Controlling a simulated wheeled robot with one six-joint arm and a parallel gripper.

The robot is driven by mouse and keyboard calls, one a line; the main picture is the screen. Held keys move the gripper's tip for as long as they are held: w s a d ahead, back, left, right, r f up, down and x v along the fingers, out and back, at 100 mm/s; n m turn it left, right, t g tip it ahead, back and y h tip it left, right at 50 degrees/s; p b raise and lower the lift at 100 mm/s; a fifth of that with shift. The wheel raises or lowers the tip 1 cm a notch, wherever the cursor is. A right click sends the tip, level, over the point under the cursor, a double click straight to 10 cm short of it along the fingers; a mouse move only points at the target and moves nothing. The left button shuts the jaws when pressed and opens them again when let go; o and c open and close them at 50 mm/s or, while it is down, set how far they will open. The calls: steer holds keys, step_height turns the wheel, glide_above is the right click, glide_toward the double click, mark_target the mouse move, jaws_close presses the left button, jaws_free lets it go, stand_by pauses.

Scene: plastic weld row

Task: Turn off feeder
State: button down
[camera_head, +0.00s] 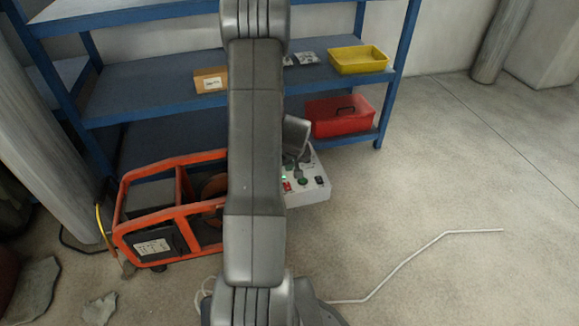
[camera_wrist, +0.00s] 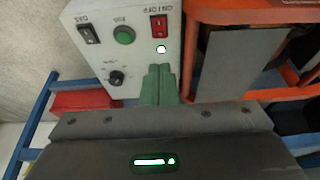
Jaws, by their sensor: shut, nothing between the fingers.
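The feeder is an orange-framed unit (camera_head: 168,215) with a pale control box (camera_head: 310,195) at its right side. In the wrist view the box face (camera_wrist: 140,65) carries a red rocker switch (camera_wrist: 159,24) marked ON/OFF, a lit lamp (camera_wrist: 161,49), a green button (camera_wrist: 124,36), a black switch (camera_wrist: 89,33) and a black knob (camera_wrist: 116,78). My gripper (camera_wrist: 160,70) is shut and empty, its greenish fingertips just below the lamp in the picture and apart from the red switch. Whether the tips touch the panel I cannot tell. My arm hides part of the feeder in the head view.
A blue shelf rack (camera_head: 160,93) stands behind, holding a yellow bin (camera_head: 358,60), a cardboard box (camera_head: 210,80) and a red toolbox (camera_head: 342,116). A pale bent rod or cable (camera_head: 408,262) lies on the floor at right. The floor at right is otherwise clear.

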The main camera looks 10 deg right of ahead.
steer(key=x, duration=0.3)
steer(key=b+x, duration=0.1)
steer(key=x, duration=0.2)
steer(key=b+x, duration=0.1)
steer(key=x, duration=0.3)
steer(key=shift+s+f, duration=0.1)
steer(key=shift+s, duration=0.25)
steer(key=shift+f+b, duration=0.1)
steer(key=shift+b, duration=0.25)
steer(key=shift+f, duration=0.2)
steer(key=shift+r, duration=0.15)
steer(key=shift+b, duration=0.3)
steer(key=shift+s+f+b, duration=0.25)
steer(key=shift+s+b, duration=0.35)
steer(key=shift+b, duration=0.05)
steer(key=shift+s+r, duration=0.1)
steer(key=shift+s, duration=0.15)
